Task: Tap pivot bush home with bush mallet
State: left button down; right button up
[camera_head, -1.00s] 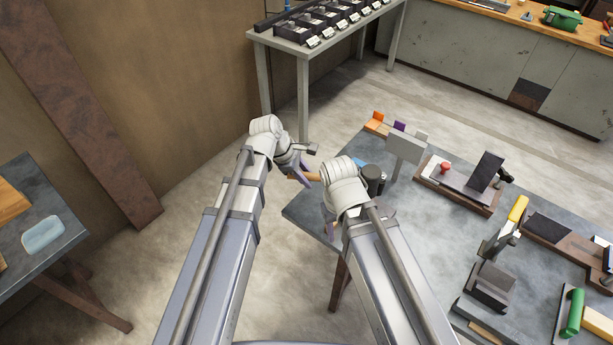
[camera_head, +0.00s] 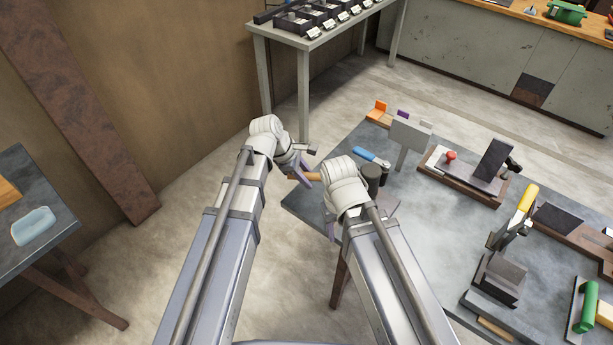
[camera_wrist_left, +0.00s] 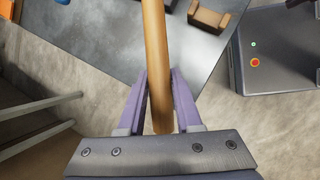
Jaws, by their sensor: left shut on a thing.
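My left gripper (camera_head: 306,172) is shut on a wooden handle (camera_head: 292,178), which I take to be the bush mallet's. In the left wrist view the handle (camera_wrist_left: 154,60) runs up between the purple fingers of the gripper (camera_wrist_left: 160,108) and out of the top edge. A dark cylinder (camera_head: 373,174) beyond my right wrist may be the mallet's head, but the link is hidden. My right gripper (camera_head: 329,227) is mostly hidden behind its wrist; only a purple finger shows. I cannot make out the pivot bush.
The grey workbench (camera_head: 420,240) spreads to the right. It carries a blue-handled tool (camera_head: 367,155), a grey upright panel (camera_head: 409,134), a red-knobbed fixture (camera_head: 450,156), a yellow-handled clamp (camera_head: 526,199) and a green-handled item (camera_head: 588,310). A bin table (camera_head: 300,38) stands behind.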

pick_arm(q)
notch_tip(320, 180, up, 9)
jog(key=p, duration=0.9)
jog(key=shift+r, duration=0.1)
